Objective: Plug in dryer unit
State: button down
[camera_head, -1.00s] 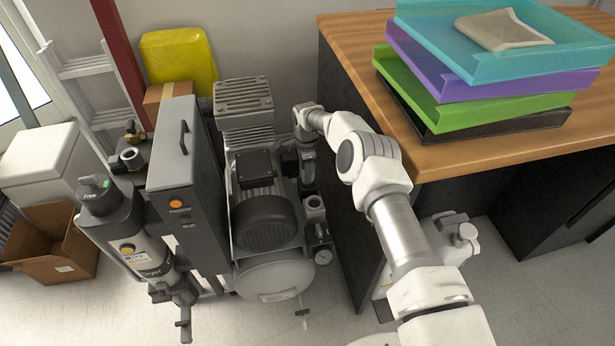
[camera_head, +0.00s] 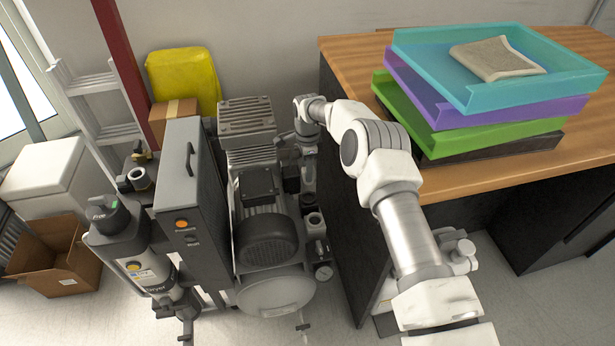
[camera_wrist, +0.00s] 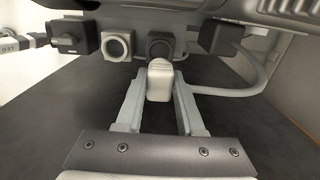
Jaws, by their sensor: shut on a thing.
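The dryer unit (camera_head: 150,272) is a grey and black cylinder labelled "Dryer" at the left of the compressor in the head view. In the wrist view my gripper (camera_wrist: 160,88) is shut on a pale grey plug (camera_wrist: 159,84). The plug's far end is at the lower edge of a black socket (camera_wrist: 160,46); I cannot tell whether it is inserted. In the head view my gripper is not clearly visible beside the compressor, among dark parts.
In the wrist view, a square pale-framed socket (camera_wrist: 117,46) and a black block (camera_wrist: 72,37) are left of the plug. A grey cable (camera_wrist: 258,82) loops at right. The compressor (camera_head: 265,240) stands close to the desk (camera_head: 470,168), leaving a narrow gap.

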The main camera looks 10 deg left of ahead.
jog(key=shift+s+d+r, duration=0.15)
jog(key=shift+s+r, duration=0.05)
jog(key=shift+s, duration=0.25)
jog(key=shift+s+d+f+b, duration=0.6)
jog(key=shift+s+f+b, duration=0.1)
jog(key=shift+s+f, duration=0.55)
jog(key=shift+s+d+f+b, duration=0.65)
jog(key=shift+s+f+b, duration=0.05)
jog(key=shift+s+f, duration=0.55)
jog(key=shift+s+d+f+b, duration=0.6)
jog(key=shift+s+f+b, duration=0.1)
jog(key=shift+s+f, duration=0.5)
jog(key=shift+f, duration=0.25)
jog(key=shift+f+b, duration=0.7)
jog(key=shift+f, duration=0.05)
jog(key=shift+c, duration=2.2)
grip_release()
jog(key=shift+r, duration=0.15)
notch_tip(320, 180, up, 17)
jog(key=p, duration=0.5)
jog(key=shift+p, duration=0.3)
